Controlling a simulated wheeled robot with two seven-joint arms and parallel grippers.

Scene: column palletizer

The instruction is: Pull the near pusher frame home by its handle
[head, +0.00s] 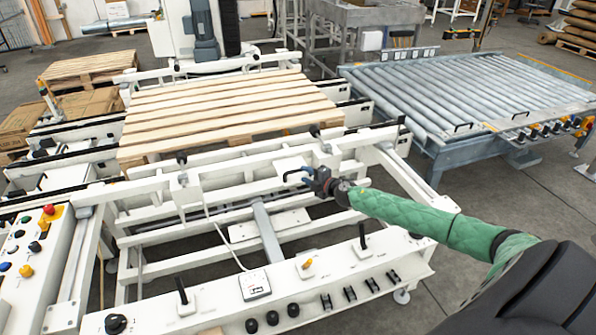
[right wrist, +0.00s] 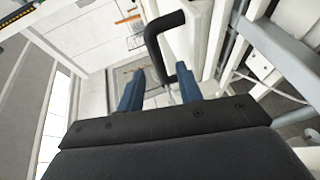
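The near pusher frame (head: 230,185) is a long white beam structure along the near side of the wooden pallet (head: 220,110). My right gripper (head: 291,177) has blue fingers and is at the front of this frame, right of its middle. In the right wrist view the two blue fingers (right wrist: 160,93) stand apart. A black U-shaped handle (right wrist: 152,42) on a white part lies just beyond them, its lower end reaching between the fingertips. I cannot tell whether the fingers touch it. The handle is hard to make out in the head view. My left gripper is out of view.
A white control rail (head: 375,265) with levers and knobs runs below my right arm. A button panel (head: 25,245) stands at the left. A roller conveyor (head: 460,90) stands at the right. Open floor (head: 500,210) lies between it and the rail.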

